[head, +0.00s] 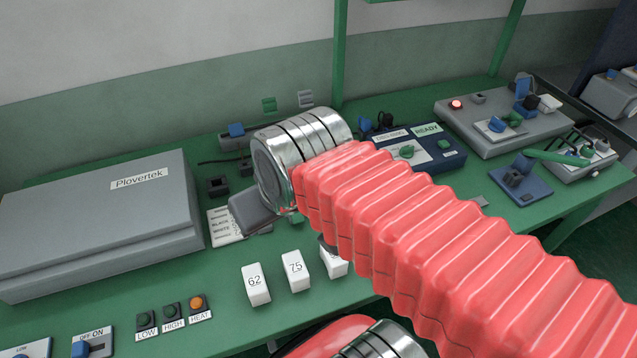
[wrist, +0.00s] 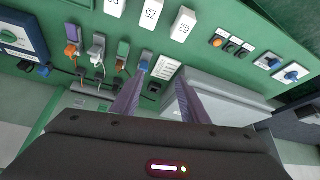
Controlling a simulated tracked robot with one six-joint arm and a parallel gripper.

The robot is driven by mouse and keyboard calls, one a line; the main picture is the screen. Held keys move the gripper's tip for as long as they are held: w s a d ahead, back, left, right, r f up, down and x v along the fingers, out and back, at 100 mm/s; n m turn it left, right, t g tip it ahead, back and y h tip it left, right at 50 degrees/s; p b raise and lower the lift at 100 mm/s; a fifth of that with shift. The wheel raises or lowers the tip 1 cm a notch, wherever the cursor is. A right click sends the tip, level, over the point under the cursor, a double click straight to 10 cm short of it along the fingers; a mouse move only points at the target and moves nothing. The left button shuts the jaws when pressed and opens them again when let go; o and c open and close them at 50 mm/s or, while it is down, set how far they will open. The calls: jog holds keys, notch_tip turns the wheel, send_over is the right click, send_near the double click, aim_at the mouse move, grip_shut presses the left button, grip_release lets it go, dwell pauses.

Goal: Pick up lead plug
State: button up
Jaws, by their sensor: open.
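No plug is marked as the lead plug, and I cannot tell which one it is. The left finger is close to the blue one; contact is unclear. In the head view a dark socket-like block (head: 217,186) sits left of my gripper. My arm hides the bench beyond it.
A large grey Plovertek box (head: 95,225) fills the bench's left. White blocks marked 62 (head: 256,285) and 75 (head: 295,271) stand in front. A printed card (head: 224,226) lies beside my gripper. A blue READY unit (head: 440,152) stands behind my arm.

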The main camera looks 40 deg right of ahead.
jog(key=w+d+f+m+g, duration=0.1)
jog(key=w+d+f+g, duration=0.1)
jog(key=w+d, duration=0.6)
jog(key=w+d+f+m+g, duration=0.2)
jog(key=w+d+f, duration=0.3)
jog(key=d, duration=1)
jog(key=w, duration=0.3)
jog(key=shift+w+f, duration=0.3)
jog(key=shift+w, duration=0.05)
jog(key=shift+w+f, duration=0.15)
jog(key=shift+f, duration=1.25)
jog(key=shift+w+f, duration=0.2)
jog(key=shift+f, duration=1.25)
jog(key=shift+w+f, duration=0.15)
jog(key=shift+f, duration=1.25)
jog(key=shift+w+f, duration=0.15)
jog(key=shift+f, duration=1.15)
jog(key=shift+w+f, duration=0.15)
jog(key=shift+f, duration=1.15)
jog(key=shift+c, duration=0.2)
